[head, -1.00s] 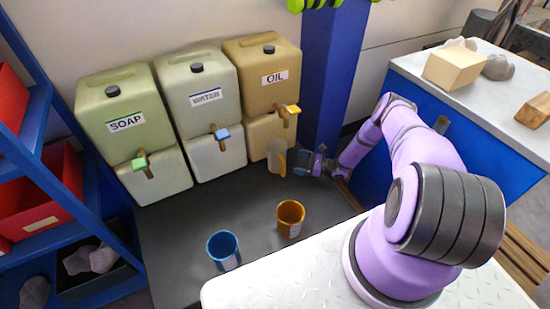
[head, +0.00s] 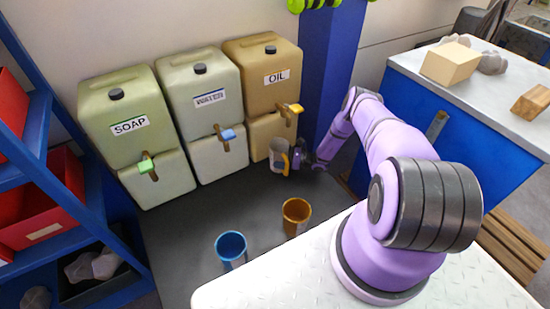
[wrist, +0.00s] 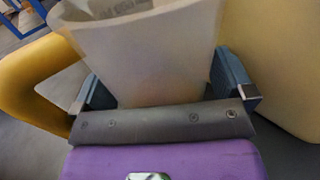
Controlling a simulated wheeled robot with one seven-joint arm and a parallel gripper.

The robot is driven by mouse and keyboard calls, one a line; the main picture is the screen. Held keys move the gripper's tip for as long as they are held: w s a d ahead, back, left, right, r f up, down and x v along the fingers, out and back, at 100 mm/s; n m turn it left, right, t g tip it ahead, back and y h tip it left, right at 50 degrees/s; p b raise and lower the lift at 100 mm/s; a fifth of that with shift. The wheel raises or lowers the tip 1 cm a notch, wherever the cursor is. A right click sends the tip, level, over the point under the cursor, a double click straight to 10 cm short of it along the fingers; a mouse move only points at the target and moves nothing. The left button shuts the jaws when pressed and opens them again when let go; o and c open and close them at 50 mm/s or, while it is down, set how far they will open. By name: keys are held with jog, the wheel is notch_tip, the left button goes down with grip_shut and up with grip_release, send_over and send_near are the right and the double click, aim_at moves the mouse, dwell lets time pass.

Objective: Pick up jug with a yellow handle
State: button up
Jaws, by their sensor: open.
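The jug (head: 279,155) is pale grey with a yellow handle (head: 298,153). It stands upright on the dark floor mat below the OIL container's tap. In the wrist view the jug's wall (wrist: 150,60) fills the middle, and its yellow handle (wrist: 30,85) is at the left. My gripper (head: 302,160) is low beside the jug, on its right in the head view. In the wrist view my gripper (wrist: 165,85) is open, with one finger on each side of the jug's body. I cannot tell whether the fingers touch it.
Containers labelled SOAP (head: 115,110), WATER (head: 200,90) and OIL (head: 265,75) stand against the wall. A blue cup (head: 231,248) and an orange cup (head: 296,215) stand on the mat (head: 190,255). A blue post (head: 325,75) rises behind my arm. A blue cabinet (head: 480,150) is at right.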

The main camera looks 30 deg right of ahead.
jog(key=c, duration=0.8)
jog(key=shift+r, duration=0.2)
